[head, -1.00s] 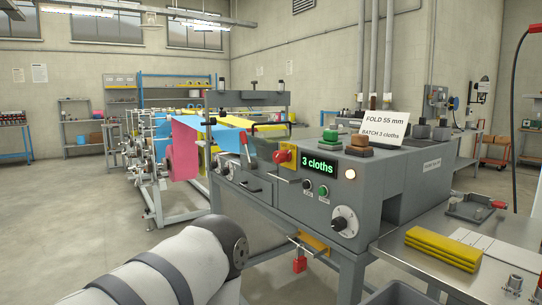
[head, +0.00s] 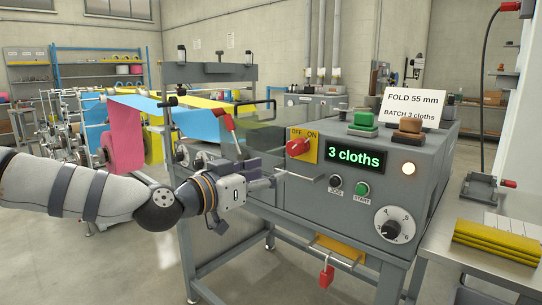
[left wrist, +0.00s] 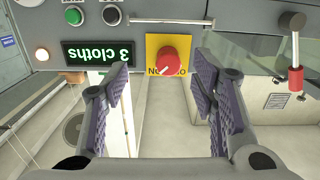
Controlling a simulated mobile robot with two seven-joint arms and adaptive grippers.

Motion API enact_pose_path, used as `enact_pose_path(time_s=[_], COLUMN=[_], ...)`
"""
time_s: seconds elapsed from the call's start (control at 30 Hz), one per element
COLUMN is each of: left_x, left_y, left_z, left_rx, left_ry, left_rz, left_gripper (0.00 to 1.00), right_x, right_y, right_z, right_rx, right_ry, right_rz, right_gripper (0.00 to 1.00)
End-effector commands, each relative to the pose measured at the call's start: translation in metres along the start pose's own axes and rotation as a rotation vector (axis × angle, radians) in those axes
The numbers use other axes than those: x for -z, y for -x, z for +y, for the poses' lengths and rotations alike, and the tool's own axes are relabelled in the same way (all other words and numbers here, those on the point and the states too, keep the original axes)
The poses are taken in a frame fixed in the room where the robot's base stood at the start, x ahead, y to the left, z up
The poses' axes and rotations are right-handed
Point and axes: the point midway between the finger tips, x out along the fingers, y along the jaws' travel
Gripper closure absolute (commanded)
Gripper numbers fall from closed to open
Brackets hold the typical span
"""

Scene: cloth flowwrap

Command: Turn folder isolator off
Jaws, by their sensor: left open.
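The folder isolator is a red rotary knob (head: 298,147) on a yellow plate (head: 304,158) marked OFF and ON, on the grey control box's front. My left gripper (head: 262,174) is open and empty, just left of and below the knob in the head view. In the left wrist view, upside down, the knob (left wrist: 168,57) lies ahead between the two spread fingers (left wrist: 162,82); they appear apart from it. My right gripper is not in view.
The lit display (head: 355,159) reads "3 cloths". JOG and START buttons (head: 362,189) and a dial (head: 395,224) sit right of the knob. Bar handles (head: 300,176) stick out below it. A red-handled lever (head: 228,122) is at left. A red padlock (head: 327,276) hangs below.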

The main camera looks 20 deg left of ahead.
Motion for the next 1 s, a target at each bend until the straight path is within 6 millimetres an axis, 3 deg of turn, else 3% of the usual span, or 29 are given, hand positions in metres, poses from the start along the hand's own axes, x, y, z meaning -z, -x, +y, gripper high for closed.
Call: enact_pose_path(time_s=[0.07,0.17,0.37,0.5,0.63,0.8,1.0], left_x=[0.017,0.022,0.015,0.018,0.022,0.027,0.029], left_y=[0.002,-0.002,-0.047,-0.083,-0.105,-0.118,-0.118], left_z=[-0.007,-0.011,-0.011,-0.012,-0.012,-0.011,-0.011], left_rx=[0.011,0.016,0.015,0.017,0.017,0.015,0.015], left_ry=[-0.017,-0.027,-0.025,-0.024,-0.023,-0.024,-0.025], left_rz=[0.038,0.051,0.040,0.043,0.045,0.049,0.051], left_gripper=[0.48,0.48,0.48,0.48,0.48,0.48,0.48], right_x=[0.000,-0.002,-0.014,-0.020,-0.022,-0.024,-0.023], right_y=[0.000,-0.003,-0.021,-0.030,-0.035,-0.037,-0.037], right_z=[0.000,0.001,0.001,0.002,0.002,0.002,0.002], right_rx=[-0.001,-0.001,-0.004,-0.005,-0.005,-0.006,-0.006], right_ry=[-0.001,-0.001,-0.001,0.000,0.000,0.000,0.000], right_rz=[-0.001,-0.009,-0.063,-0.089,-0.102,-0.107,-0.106], right_gripper=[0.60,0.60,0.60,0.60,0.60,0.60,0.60])
